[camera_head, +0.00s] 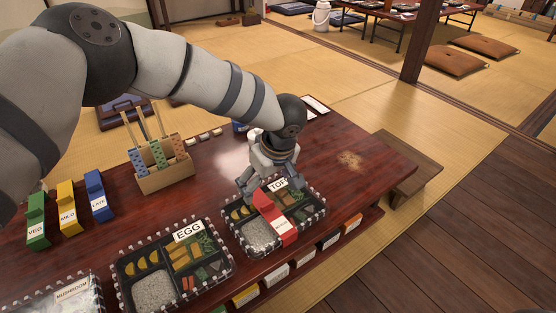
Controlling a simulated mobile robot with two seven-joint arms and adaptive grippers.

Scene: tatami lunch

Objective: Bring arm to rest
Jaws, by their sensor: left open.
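My left arm reaches in from the left across the low red-brown table (345,160). Its gripper (258,187) is open, low over the back edge of the TOFU lunch box (318,212). A red piece with a pale label (283,222) lies slanted across that box, its upper end right by the fingers. I cannot tell whether the fingers touch it. The box holds rice, yellow slices and greens. My right gripper is not in view.
The EGG box (178,258) and the MUSHROOM box (62,300) stand to the left. Green (37,222), yellow (70,208) and blue (98,196) labelled pieces stand behind them, with a wooden holder (165,178). The table's right end is clear. A low bench (412,165) stands beyond.

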